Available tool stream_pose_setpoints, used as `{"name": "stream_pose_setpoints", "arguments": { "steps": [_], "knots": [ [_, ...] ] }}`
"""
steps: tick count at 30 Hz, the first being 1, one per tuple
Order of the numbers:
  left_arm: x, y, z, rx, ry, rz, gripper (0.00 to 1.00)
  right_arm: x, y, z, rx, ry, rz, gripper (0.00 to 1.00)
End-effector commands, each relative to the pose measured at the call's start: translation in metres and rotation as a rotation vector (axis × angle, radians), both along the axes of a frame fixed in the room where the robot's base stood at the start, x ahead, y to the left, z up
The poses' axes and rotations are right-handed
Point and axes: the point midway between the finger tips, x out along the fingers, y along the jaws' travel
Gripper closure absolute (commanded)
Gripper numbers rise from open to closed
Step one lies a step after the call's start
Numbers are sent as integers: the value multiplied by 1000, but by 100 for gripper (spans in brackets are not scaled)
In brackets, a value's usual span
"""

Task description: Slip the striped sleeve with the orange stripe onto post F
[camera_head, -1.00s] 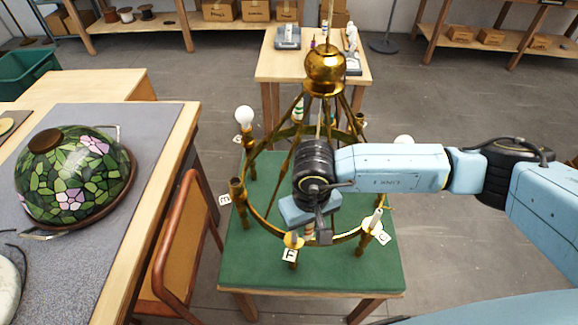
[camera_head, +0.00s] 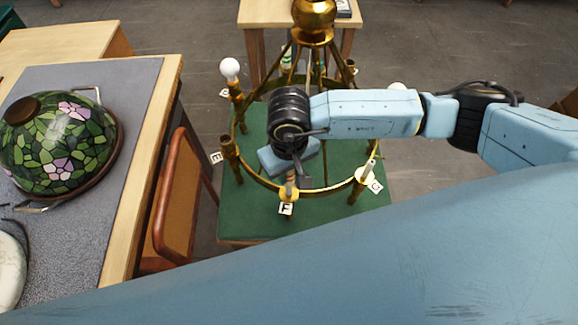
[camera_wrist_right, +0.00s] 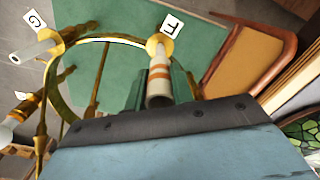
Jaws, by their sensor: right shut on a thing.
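The striped sleeve (camera_wrist_right: 159,82), pale with orange bands, is in my right gripper (camera_wrist_right: 160,98), which is shut on it. In the head view the sleeve (camera_head: 290,184) shows below the gripper (camera_head: 289,172), in line with post F. Post F's brass cup (camera_head: 288,196) is on the near side of the ring, with its F tag (camera_head: 286,209) just in front. In the wrist view the sleeve's far end meets the F cup (camera_wrist_right: 158,44); I cannot tell whether it is around the post or only above it. My left gripper is not in view.
The brass lamp ring (camera_head: 325,190) stands on a green-topped table (camera_head: 250,222). Post G (camera_head: 366,173) with a pale sleeve is to the right; post E (camera_head: 228,148) is to the left. A chair (camera_head: 172,195) and a bench with a stained-glass shade (camera_head: 62,145) are at left.

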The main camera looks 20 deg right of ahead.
Motion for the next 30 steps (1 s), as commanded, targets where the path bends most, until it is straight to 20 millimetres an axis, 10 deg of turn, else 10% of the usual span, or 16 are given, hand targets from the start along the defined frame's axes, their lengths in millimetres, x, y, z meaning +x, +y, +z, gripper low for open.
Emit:
{"name": "stream_pose_setpoints", "arguments": {
  "steps": [30],
  "knots": [
    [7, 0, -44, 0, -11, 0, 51, 0, 0, -62, 0, 0, 0, 97]
  ]
}}
